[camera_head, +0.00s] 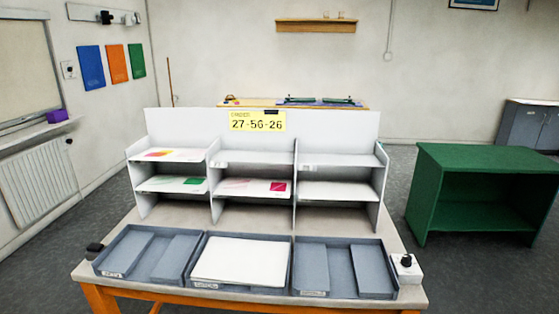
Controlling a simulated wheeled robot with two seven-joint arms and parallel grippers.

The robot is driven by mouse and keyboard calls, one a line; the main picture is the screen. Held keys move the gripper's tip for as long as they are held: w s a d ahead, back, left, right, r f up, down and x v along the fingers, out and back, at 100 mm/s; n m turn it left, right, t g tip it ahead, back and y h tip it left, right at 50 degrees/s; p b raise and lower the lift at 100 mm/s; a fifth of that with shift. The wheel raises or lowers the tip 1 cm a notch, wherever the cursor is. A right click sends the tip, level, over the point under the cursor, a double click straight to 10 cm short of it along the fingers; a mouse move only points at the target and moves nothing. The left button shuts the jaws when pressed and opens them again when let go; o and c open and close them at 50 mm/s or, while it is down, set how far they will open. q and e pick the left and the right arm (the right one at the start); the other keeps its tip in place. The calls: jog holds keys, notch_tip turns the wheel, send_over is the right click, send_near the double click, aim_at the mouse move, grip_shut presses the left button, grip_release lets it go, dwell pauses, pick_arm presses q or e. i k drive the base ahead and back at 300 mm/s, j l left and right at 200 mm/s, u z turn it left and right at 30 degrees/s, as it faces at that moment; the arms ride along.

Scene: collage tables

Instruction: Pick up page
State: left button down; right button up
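Several pages lie in the white shelf rack (262,123) on the table. One page with yellow and pink marks (165,155) is in the upper left compartment. A page with a green patch (175,184) is in the lower left one. A page with a pink-red patch (253,188) is in the lower middle one. A blank white sheet or stack (240,260) lies in the middle grey tray (200,277) in front of the rack. I cannot tell which page the task names. Neither of my grippers is in view.
Grey trays with dividers stand left (115,275) and right (345,293) of the middle tray. A yellow sign (257,121) reads 27-56-26. A white box with a black knob (408,268) is at the table's right edge. A green shelf unit (478,158) stands right, across open floor.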

aim_at(235, 186)
jog(key=i+l, duration=0.1)
jog(key=i, duration=1.15)
